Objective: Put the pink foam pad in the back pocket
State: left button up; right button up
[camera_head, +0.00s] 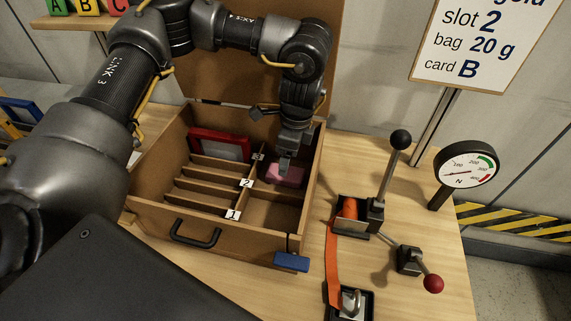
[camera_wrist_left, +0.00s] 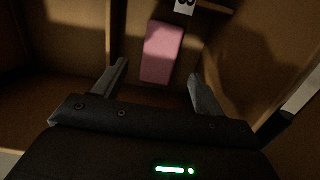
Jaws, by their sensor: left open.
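The pink foam pad (camera_head: 287,177) is in the right-hand column of the open brown case (camera_head: 245,240), toward the back. In the left wrist view the pad (camera_wrist_left: 161,52) lies beside a divider, close to a label reading 3 (camera_wrist_left: 185,5). My left gripper (camera_head: 285,163) reaches down into the case over the pad and hides part of it. In the wrist view its open fingers (camera_wrist_left: 158,80) are on either side of the pad's near end, not touching it. I cannot tell whether the pad is fully inside the back pocket. My right gripper is not in view.
A red-framed item (camera_head: 220,145) stands in the back left of the case. Numbered dividers, the raised lid and the case walls surround my gripper closely. A lever (camera_head: 393,170), an orange strap (camera_head: 333,260) and a gauge (camera_head: 467,165) are to the right.

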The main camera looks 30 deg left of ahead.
aim_at(291, 173)
pick_arm(q)
notch_tip(291, 173, up, 6)
jog(key=shift+d+r, duration=0.15)
jog(key=shift+d, duration=0.25)
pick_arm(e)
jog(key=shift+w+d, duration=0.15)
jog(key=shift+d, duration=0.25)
pick_arm(q)
jog(key=shift+w, duration=0.1)
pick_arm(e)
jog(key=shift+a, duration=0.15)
